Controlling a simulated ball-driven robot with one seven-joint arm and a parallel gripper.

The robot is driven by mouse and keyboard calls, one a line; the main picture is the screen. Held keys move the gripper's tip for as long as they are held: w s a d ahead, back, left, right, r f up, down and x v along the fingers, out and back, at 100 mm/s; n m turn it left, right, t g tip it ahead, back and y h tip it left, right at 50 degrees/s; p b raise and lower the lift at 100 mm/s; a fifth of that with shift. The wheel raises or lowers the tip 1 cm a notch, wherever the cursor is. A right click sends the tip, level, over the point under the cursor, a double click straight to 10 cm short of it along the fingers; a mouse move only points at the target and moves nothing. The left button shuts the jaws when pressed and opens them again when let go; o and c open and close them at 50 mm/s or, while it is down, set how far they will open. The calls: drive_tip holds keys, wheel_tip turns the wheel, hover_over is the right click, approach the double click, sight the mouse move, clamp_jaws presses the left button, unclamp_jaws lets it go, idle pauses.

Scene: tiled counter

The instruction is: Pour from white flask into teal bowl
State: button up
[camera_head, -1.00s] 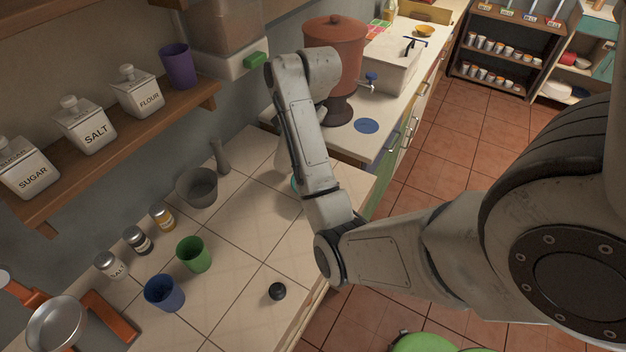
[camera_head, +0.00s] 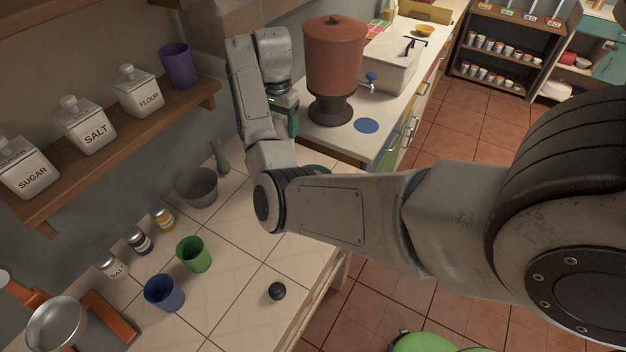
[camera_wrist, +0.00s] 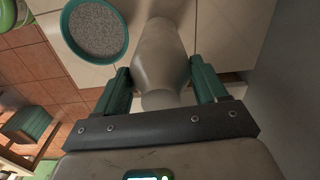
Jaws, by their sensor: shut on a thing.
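The white flask (camera_wrist: 160,52) is between the two teal fingers of my gripper (camera_wrist: 163,82) in the wrist view, and the jaws are shut on it. I cannot tell its exact tilt, and its contents do not show. The teal bowl (camera_wrist: 66,32) is left of the flask in the wrist view, apart from it, with grey grainy stuff inside. In the head view only a sliver of the bowl (camera_head: 318,169) shows behind my arm. My gripper (camera_head: 291,119) is partly visible there, left of the clay dispenser; the flask is hidden.
The clay dispenser (camera_head: 334,65) stands just right of my gripper. A grey mortar (camera_head: 197,188), green cup (camera_head: 194,254), blue cup (camera_head: 165,293) and several spice jars stand on the counter. The wall shelf (camera_head: 130,140) holds canisters and a purple cup. The front counter is mostly clear.

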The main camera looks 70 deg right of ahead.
drive_tip(key=shift+w+d, duration=0.1)
drive_tip(key=shift+w, duration=0.1)
drive_tip(key=shift+r, duration=0.1)
drive_tip(key=shift+r, duration=2.45)
drive_tip(key=shift+s, duration=0.15)
